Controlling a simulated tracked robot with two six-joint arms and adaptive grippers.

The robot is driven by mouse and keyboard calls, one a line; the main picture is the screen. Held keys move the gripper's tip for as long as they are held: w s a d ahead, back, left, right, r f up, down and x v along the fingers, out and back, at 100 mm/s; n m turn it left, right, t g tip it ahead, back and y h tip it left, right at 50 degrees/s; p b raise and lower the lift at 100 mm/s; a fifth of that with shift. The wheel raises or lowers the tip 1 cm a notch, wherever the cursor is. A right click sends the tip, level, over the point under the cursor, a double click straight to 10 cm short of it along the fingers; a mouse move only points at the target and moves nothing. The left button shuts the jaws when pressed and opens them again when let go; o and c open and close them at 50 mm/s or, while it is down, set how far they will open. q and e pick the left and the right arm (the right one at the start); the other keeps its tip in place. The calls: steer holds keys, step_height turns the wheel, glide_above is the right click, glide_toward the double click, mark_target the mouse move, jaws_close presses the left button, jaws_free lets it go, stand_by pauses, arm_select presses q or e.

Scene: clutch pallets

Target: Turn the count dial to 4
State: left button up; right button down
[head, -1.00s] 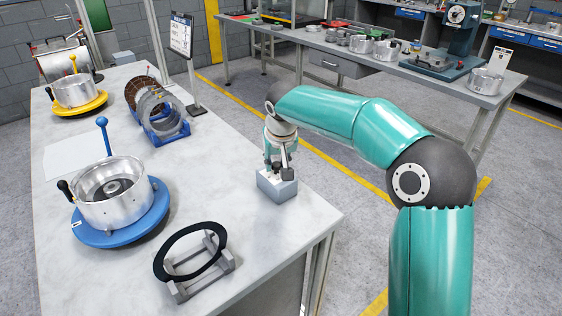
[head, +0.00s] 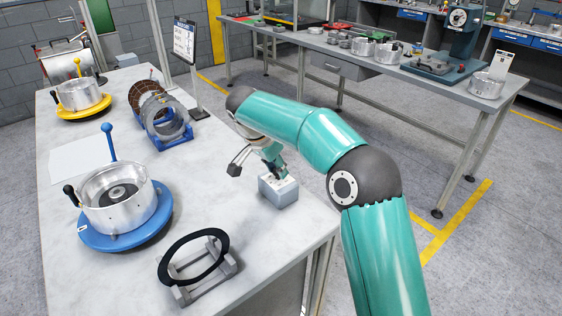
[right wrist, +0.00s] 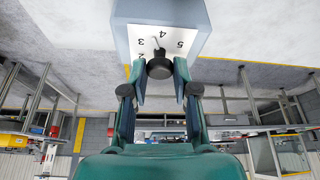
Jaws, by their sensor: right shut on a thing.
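The count dial is a black knob (right wrist: 159,66) on a white number plate on a grey-blue box. The box (head: 279,191) stands near the right edge of the bench in the head view. In the right wrist view, digits 2, 3, 4 and 5 show around the knob. A thin dark mark above the knob points close to the 4, slightly toward the 3 side. My right gripper (right wrist: 160,82) is shut on the knob, one finger on each side. In the head view my right gripper (head: 273,171) reaches the box top at a tilt. My left gripper is out of view.
On the same bench, a black ring (head: 193,257) rests on a grey stand, and a metal housing (head: 118,203) sits on a blue turntable. A blue rack (head: 170,138) with discs and a yellow turntable (head: 84,110) stand farther back. Bare bench top lies left of the box.

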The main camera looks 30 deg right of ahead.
steer(key=shift+w+a+r+m+g+p, duration=0.15)
steer(key=shift+m+g+p, duration=0.25)
steer(key=shift+m+p, duration=0.55)
steer(key=shift+w+f+m+g+p, duration=0.1)
steer(key=shift+m+g+p, duration=0.45)
steer(key=shift+m, duration=0.7)
steer(key=c, duration=0.9)
jaws_free()
steer(key=v, duration=0.7)
steer(key=shift+a+r, duration=0.1)
steer(key=shift+r, duration=0.05)
